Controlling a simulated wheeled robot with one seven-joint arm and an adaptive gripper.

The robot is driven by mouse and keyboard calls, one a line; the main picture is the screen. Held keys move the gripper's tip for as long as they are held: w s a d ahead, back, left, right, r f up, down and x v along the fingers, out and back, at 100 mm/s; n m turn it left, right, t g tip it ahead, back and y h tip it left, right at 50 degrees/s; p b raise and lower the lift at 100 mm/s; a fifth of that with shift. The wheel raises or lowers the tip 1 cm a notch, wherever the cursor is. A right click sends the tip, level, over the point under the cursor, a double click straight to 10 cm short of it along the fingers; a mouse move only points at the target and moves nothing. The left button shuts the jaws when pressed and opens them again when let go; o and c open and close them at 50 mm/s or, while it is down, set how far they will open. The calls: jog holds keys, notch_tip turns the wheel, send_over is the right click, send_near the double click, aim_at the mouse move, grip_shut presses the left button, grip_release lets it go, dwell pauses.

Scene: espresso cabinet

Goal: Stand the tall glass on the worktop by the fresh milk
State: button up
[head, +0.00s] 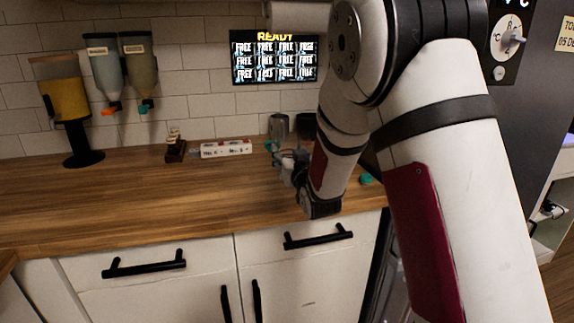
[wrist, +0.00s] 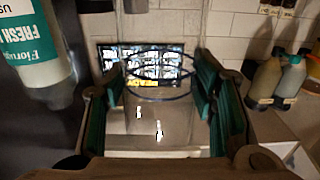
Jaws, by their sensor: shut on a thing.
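The tall glass (wrist: 160,118) is clear and sits between the teal-padded fingers of my gripper (wrist: 162,95) in the wrist view. Its round rim shows as a dark ellipse, and the wall screen shows through it. My gripper is shut on the glass. In the head view my gripper (head: 280,158) is over the back of the worktop (head: 130,205), and the glass is hard to make out there. The fresh milk (wrist: 38,50), white and teal with upside-down lettering, is close at the left of the wrist view. I cannot make out the milk in the head view.
A grey cylinder (head: 278,125) stands at the back by my gripper. A white block with markings (head: 222,148), a small dark stand (head: 175,147) and a yellow dispenser (head: 69,100) line the back. Two bottles (head: 106,68) hang on the wall. The front left of the worktop is clear.

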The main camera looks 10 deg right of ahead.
jog(key=shift+w, duration=0.6)
jog(key=shift+f, duration=1.75)
jog(key=shift+f+b, duration=0.15)
jog(key=shift+b, duration=0.2)
jog(key=o, duration=1.5)
